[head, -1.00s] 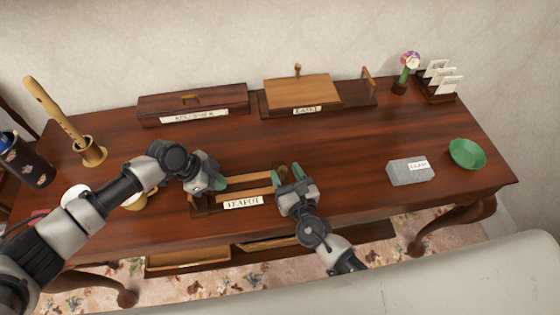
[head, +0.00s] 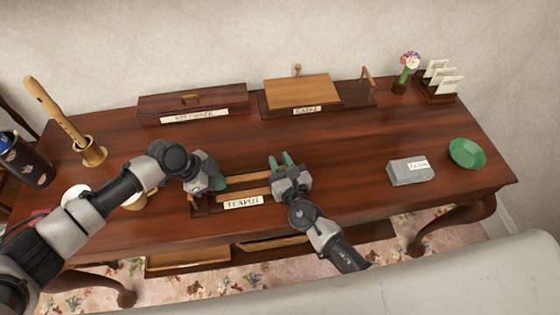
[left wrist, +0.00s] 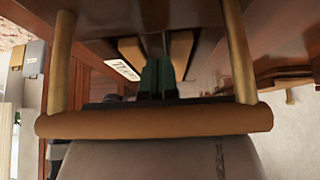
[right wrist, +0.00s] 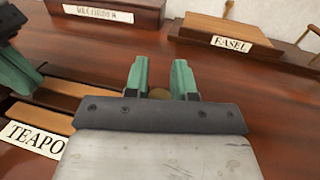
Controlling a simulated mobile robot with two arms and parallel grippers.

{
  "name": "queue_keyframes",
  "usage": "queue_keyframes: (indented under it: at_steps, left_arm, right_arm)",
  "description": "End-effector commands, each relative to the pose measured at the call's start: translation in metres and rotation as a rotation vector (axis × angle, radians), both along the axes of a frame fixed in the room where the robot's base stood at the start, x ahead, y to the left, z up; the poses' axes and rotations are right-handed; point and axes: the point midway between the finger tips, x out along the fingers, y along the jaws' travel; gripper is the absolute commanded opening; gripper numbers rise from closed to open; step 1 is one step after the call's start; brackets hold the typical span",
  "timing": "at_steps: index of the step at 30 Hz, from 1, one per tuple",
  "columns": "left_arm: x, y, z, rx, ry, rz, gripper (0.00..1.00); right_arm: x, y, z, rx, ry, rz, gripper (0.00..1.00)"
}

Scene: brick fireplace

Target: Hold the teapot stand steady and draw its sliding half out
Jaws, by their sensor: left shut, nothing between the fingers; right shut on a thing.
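The teapot stand (head: 243,202) lies near the table's front edge, dark with light wooden slats and a TEAPOT label. It also shows in the right wrist view (right wrist: 35,138). My left gripper (head: 219,184) is at the stand's left end, its fingertips together and empty. In the left wrist view a wooden bar with two posts (left wrist: 150,121) crosses in front of its palm. My right gripper (head: 281,159) is at the stand's right end, shut on a small rounded brown piece (right wrist: 158,94), mostly hidden between its fingers.
Behind stand a dark recorder box (head: 193,103) and an easel stand (head: 300,91). A grey block (head: 411,172) and green bowl (head: 467,153) are at the right. A wooden cup (head: 90,152) is at the left. The table between stand and block is clear.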

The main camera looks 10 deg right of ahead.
Motion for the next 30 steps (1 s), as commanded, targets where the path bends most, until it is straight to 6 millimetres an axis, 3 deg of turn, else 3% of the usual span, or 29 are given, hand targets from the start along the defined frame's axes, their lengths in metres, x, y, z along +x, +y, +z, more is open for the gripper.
queue_keyframes:
  at_steps: [7, 15, 21, 30]
  left_arm:
    - [0.000, 0.000, 0.000, 0.000, 0.000, 0.000, 0.00]
    - [0.000, 0.001, 0.000, 0.002, 0.000, 0.000, 0.00]
    - [0.000, 0.001, -0.001, 0.002, 0.001, 0.001, 0.00]
    - [0.000, 0.001, -0.001, 0.003, 0.001, 0.000, 0.00]
  right_arm:
    - [0.000, -0.009, -0.001, -0.004, -0.001, -0.001, 0.00]
    - [0.002, -0.072, -0.001, -0.012, -0.002, -0.001, 0.00]
    - [0.003, -0.103, -0.001, -0.006, 0.000, -0.002, 0.00]
    - [0.003, -0.108, -0.001, -0.001, 0.000, -0.003, 0.00]
